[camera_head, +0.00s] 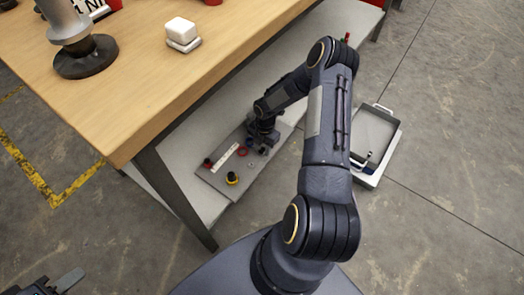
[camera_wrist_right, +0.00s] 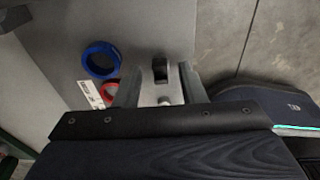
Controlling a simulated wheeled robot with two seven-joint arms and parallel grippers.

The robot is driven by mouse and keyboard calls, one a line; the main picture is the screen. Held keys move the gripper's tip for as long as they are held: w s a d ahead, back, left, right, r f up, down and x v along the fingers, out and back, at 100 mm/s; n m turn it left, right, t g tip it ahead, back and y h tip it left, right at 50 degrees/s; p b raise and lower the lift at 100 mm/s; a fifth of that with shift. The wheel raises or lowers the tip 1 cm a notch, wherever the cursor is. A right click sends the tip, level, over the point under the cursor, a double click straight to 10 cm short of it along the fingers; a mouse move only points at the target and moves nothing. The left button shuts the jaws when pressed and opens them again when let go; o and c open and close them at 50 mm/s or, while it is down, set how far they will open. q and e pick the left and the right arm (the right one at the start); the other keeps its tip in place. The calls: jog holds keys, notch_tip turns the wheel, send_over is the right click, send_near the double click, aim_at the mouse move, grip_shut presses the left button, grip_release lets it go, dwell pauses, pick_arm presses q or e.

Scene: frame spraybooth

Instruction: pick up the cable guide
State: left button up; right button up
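My right gripper (camera_head: 262,139) reaches down over a grey board (camera_head: 216,178) on the lower shelf; the arm hides part of that area. In the right wrist view its two fingers (camera_wrist_right: 160,86) stand apart. A small dark part (camera_wrist_right: 160,69) shows between them, with gaps on both sides. I cannot tell for sure whether this is the cable guide. A blue ring (camera_wrist_right: 101,60) and a red ring (camera_wrist_right: 110,92) lie left of the fingers. My left gripper (camera_head: 52,285) is at the lower left edge, partly cut off and away from the board.
The board also bears a white strip (camera_head: 224,157) and a yellow-and-black part (camera_head: 232,178). The wooden table top (camera_head: 150,75) overhangs the lower shelf (camera_head: 168,165), and a table leg (camera_head: 175,195) stands near.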

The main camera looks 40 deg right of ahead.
aim_at(263, 151)
grip_shut()
jog(key=shift+r, duration=0.1)
jog(key=shift+r, duration=0.25)
jog(key=r, duration=0.1)
jog(key=r+p, duration=0.1)
jog(key=r, duration=0.1)
jog(key=shift+s+d+r+p, duration=0.15)
jog(key=shift+s+r+p, duration=0.2)
jog(key=shift+p, duration=0.05)
jog(key=s+d+r+p, duration=0.2)
jog(key=s+r, duration=0.2)
jog(key=s, duration=0.2)
jog(key=s+d+r+p, duration=0.1)
jog(key=s+r+p, duration=0.1)
jog(key=s+r, duration=0.2)
jog(key=s, duration=0.3)
jog(key=shift+d+r+p, duration=0.3)
jog(key=shift+d+p, duration=0.05)
